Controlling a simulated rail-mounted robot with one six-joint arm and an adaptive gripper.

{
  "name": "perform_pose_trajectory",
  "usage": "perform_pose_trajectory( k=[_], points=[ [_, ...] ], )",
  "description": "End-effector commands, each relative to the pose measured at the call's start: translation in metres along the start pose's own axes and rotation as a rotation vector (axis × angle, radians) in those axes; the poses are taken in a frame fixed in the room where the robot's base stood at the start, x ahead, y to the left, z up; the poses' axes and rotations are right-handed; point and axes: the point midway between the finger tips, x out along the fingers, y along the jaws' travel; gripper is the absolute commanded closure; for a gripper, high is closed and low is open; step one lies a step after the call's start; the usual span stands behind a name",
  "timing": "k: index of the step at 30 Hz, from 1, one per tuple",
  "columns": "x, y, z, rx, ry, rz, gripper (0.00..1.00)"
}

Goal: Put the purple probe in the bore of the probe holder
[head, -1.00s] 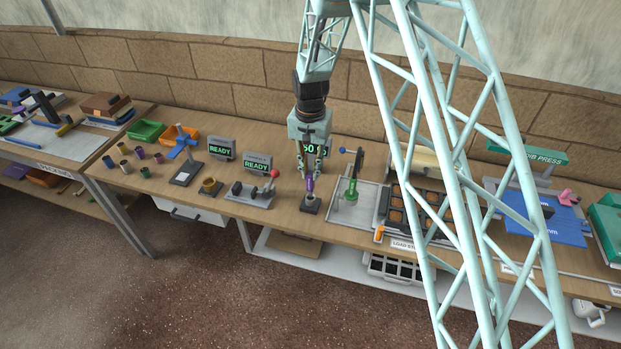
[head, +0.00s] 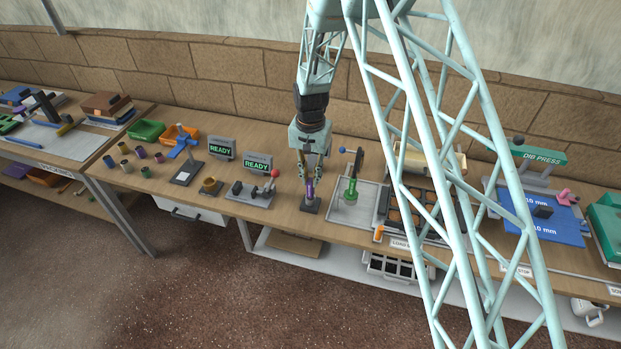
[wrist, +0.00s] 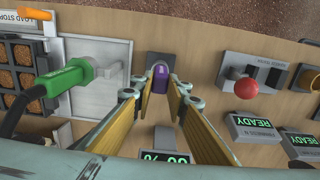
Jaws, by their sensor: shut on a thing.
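The purple probe (head: 309,188) stands roughly upright between the fingers of my gripper (head: 310,179), which is shut on it. In the wrist view, the probe (wrist: 160,78) shows between the fingertips (wrist: 157,86). The probe holder (head: 310,206) is a dark block on the bench directly under the probe. It also shows in the wrist view (wrist: 152,58), just beyond the probe. The probe's lower end meets the holder in the picture. The bore is hidden, so I cannot tell how deep the probe sits.
A grey tray (head: 365,208) with a green-handled tool (head: 351,188) stands close on the right. A fixture with a red ball knob (head: 274,173) is close on the left. A READY display (head: 258,164) stands behind it. Bare bench lies in front of the holder.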

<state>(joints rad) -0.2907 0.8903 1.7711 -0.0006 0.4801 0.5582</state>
Motion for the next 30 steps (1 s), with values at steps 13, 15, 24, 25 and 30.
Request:
perform_pose_trajectory(
  k=[13,15,24,25,30],
  points=[
    [0.0031,0.0001,0.0001,0.0,0.0,0.0,0.74],
    [0.003,0.0,0.0,0.0,0.0,0.0,0.72],
    [0.0025,0.0,0.0,0.0,0.0,0.0,0.72],
    [0.0023,0.0,0.0,0.0,0.0,0.0,0.72],
    [-0.0013,0.0,0.0001,0.0,0.0,0.0,0.72]
  ],
)
